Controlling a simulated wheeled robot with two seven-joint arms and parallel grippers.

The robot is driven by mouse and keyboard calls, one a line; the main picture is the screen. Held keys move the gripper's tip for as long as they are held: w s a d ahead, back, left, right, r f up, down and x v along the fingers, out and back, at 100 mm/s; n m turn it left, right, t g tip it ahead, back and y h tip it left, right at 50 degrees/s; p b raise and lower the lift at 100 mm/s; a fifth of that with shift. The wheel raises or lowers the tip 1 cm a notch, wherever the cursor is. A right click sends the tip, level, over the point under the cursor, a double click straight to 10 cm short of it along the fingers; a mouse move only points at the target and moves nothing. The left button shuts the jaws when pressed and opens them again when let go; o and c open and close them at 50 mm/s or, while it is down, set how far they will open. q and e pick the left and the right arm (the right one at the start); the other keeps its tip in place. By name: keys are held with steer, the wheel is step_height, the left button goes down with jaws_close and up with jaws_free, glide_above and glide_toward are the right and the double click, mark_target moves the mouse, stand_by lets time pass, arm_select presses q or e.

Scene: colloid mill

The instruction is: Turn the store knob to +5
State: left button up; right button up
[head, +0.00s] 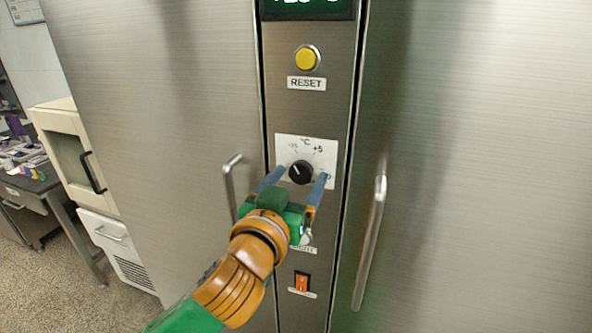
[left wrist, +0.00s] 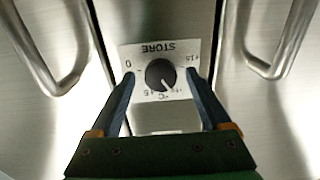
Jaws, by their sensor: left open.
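The store knob (head: 301,172) is a round black dial on a white plate (head: 286,144) with scale marks, set in the steel panel between two doors. The "+5" mark shows at the plate's upper right in the head view. In the left wrist view the plate appears upside down with "STORE" on it, and the knob (left wrist: 160,74) has a pale pointer line toward the picture's lower right. My left gripper (head: 300,178) is open, its blue fingers on either side of the knob, with small gaps in the wrist view. My right gripper is not in view.
A yellow RESET button (head: 307,58) and a dark display (head: 306,8) are above the knob. An orange switch (head: 301,282) is below. Door handles stand out at the left (head: 229,187) and right (head: 371,240) of the panel, near my left gripper.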

arm_select(q)
steer(key=shift+w+d+f, duration=0.1)
steer(key=shift+w, duration=0.35)
jaws_close()
steer(key=m+p, duration=0.3)
steer(key=m, duration=0.3)
steer(key=shift+r, duration=0.2)
steer(key=m+p, duration=0.3)
steer(key=m, duration=0.2)
steer(key=shift+m, duration=0.3)
steer(key=shift+f+p, duration=0.1)
steer(key=shift+p, duration=0.25)
jaws_free()
